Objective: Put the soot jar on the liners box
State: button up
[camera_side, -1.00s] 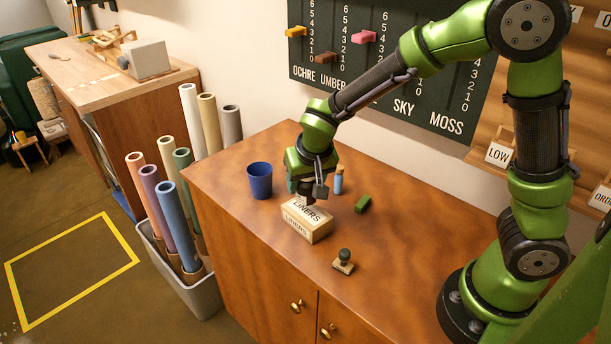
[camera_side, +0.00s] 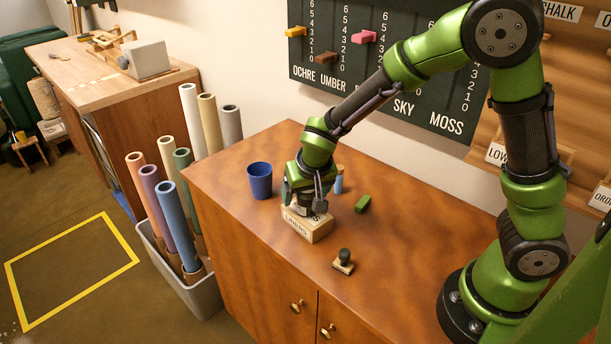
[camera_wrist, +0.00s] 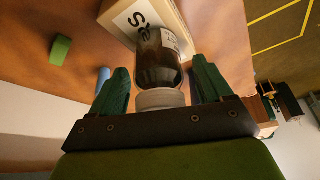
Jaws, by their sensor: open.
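The liners box (camera_side: 306,228) is a pale wooden box lying on the table; its lettered top shows in the wrist view (camera_wrist: 122,20). The soot jar (camera_wrist: 158,68) is a dark glass jar with a pale grey lid and a small label. It stands lid toward my gripper, over the box top; its base contact is hard to see. My gripper (camera_side: 304,207) is low over the box, pointing down. In the wrist view its green fingers (camera_wrist: 160,75) are open on either side of the jar, with small gaps. In the side view the gripper mostly hides the jar.
A blue cup (camera_side: 260,181) stands left of the box. A small blue bottle (camera_side: 339,184) and a green block (camera_side: 363,204) lie behind and right of it. A stamp with a dark knob (camera_side: 344,260) stands near the front edge.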

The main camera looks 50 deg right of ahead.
jog(key=shift+r, duration=0.1)
jog(key=v, duration=1.2)
jog(key=s+d+r+t+y, duration=0.1)
jog(key=s+r+y, duration=0.1)
jog(key=s, duration=0.4)
jog(key=s+d+r+n+t+y, duration=0.1)
jog(key=s+d+r+t+y, duration=0.1)
jog(key=s+r, duration=0.2)
jog(key=s, duration=0.3)
jog(key=shift+s+r, duration=0.3)
